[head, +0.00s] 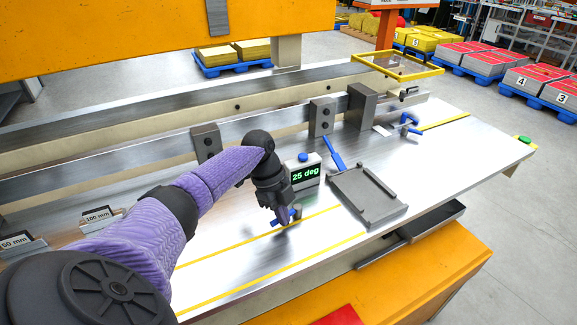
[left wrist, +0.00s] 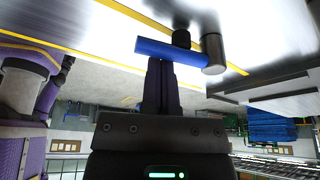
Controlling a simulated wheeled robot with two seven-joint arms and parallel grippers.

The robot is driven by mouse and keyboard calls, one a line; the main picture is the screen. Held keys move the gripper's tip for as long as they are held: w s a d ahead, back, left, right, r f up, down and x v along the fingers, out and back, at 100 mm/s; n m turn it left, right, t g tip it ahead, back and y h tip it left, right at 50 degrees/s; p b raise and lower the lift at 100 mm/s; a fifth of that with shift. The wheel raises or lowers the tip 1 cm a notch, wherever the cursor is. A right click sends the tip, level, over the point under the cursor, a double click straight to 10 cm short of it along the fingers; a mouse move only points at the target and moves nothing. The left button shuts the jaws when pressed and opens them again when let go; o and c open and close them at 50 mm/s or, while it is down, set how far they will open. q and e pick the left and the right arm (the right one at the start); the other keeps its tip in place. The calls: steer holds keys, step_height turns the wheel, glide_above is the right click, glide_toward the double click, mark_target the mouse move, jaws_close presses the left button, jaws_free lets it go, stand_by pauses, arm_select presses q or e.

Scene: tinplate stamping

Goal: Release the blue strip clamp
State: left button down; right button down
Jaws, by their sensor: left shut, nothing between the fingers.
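A blue clamp handle (head: 292,217) with a grey metal post stands on the steel table, under my left gripper (head: 283,214). In the left wrist view the blue bar (left wrist: 172,52) runs sideways from the grey cylinder, right at the shut fingertips (left wrist: 160,62). I cannot tell whether the fingers touch the bar. My left gripper is shut and empty, pointing down, and partly hides the clamp in the head view. A second blue-handled clamp (head: 410,124) stands farther right near the back rail. My right gripper is not in view.
A display reading 25 deg (head: 305,176) stands just behind the gripper. A blue lever (head: 334,152) and a grey plate (head: 368,193) lie to its right. Bend stops (head: 206,142) line the back rail. The table front, between yellow lines, is clear.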

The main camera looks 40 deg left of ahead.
arm_select(q)
steer(key=shift+a, duration=0.4)
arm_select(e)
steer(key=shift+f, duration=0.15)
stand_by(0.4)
